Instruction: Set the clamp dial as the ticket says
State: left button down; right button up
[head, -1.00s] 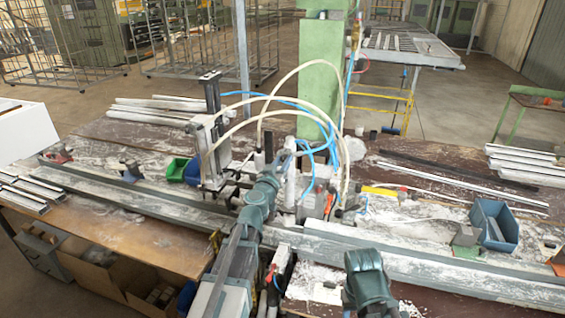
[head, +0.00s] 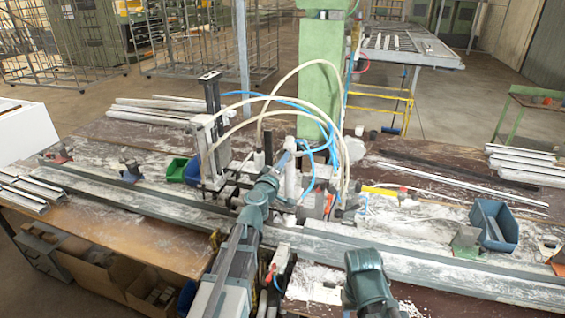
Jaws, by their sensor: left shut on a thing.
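The clamp (head: 208,150) is an upright metal fixture with pale and blue hoses, standing behind the long rail in the middle of the bench. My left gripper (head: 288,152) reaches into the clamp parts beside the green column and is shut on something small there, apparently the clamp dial. The dial's face and marks are hidden or too small to read. I cannot make out a ticket or its text. My right arm shows only as a dark teal link at the bottom; its gripper is not in view.
A long grey rail (head: 130,196) crosses the bench. A blue bin (head: 493,226) stands at the right, and a green bin (head: 176,170) is left of the clamp. White profiles (head: 520,160) lie at the back right. The green column (head: 322,75) and hoses crowd the left gripper.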

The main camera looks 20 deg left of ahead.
pick_arm(q)
jog(key=shift+n, duration=1.1)
jog(key=c, duration=0.6)
grip_release()
jog(key=shift+s, duration=0.2)
